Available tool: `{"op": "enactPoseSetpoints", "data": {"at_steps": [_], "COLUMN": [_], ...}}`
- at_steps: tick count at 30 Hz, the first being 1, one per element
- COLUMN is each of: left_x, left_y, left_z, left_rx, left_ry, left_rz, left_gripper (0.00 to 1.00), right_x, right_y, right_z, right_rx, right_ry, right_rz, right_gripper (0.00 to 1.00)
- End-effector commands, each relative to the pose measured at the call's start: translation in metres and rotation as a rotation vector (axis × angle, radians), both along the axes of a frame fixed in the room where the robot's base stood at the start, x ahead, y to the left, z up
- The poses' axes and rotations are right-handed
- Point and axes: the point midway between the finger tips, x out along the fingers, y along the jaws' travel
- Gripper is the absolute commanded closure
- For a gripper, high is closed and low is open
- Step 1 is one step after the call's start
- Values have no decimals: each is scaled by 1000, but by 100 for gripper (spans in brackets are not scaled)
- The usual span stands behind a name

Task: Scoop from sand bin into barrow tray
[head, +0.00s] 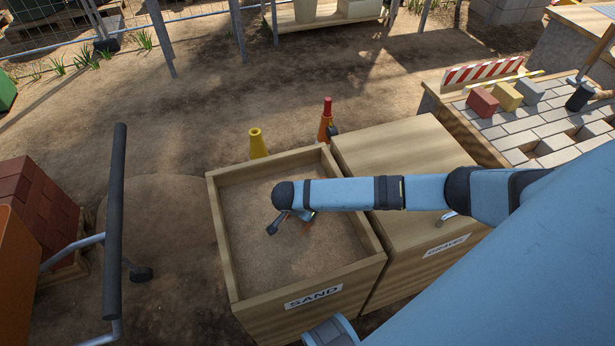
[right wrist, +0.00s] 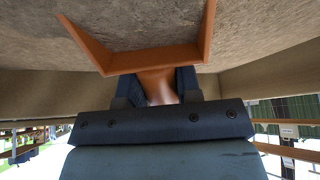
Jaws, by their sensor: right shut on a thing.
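The wooden sand bin (head: 285,296), labelled SAND, stands in the middle of the head view with brown sand (head: 255,205) inside. My right arm reaches over it from the right, and my right gripper (head: 292,222) points down over the sand. In the right wrist view, that gripper (right wrist: 158,90) is shut on the handle of an orange scoop (right wrist: 155,62). The scoop's open side faces the sand, and I cannot tell whether it touches. The head view hides the scoop beneath my wrist. The orange barrow tray (head: 14,285) shows partly at the left edge. My left gripper is out of view.
A closed wooden gravel box (head: 395,150) adjoins the sand bin on the right. The barrow's black handle (head: 115,220) rises left of the bin. Bare ground (head: 165,220) lies between them.

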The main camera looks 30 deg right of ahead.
Motion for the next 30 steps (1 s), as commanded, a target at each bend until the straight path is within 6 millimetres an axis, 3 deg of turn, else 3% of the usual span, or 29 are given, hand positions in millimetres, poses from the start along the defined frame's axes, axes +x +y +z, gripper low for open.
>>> {"op": "enactPoseSetpoints", "data": {"at_steps": [8,13,23,30], "left_x": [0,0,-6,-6], "left_y": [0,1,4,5], "left_z": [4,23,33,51], "left_rx": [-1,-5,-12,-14], "left_ry": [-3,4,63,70], "left_rz": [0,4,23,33], "left_gripper": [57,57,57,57], "right_x": [1,0,0,0], "right_y": [0,0,0,0], "right_z": [3,24,62,90], "right_rx": [0,1,1,1], "right_ry": [-1,-1,-1,0], "right_rz": [0,0,0,-1], "right_gripper": [100,100,100,100]}}
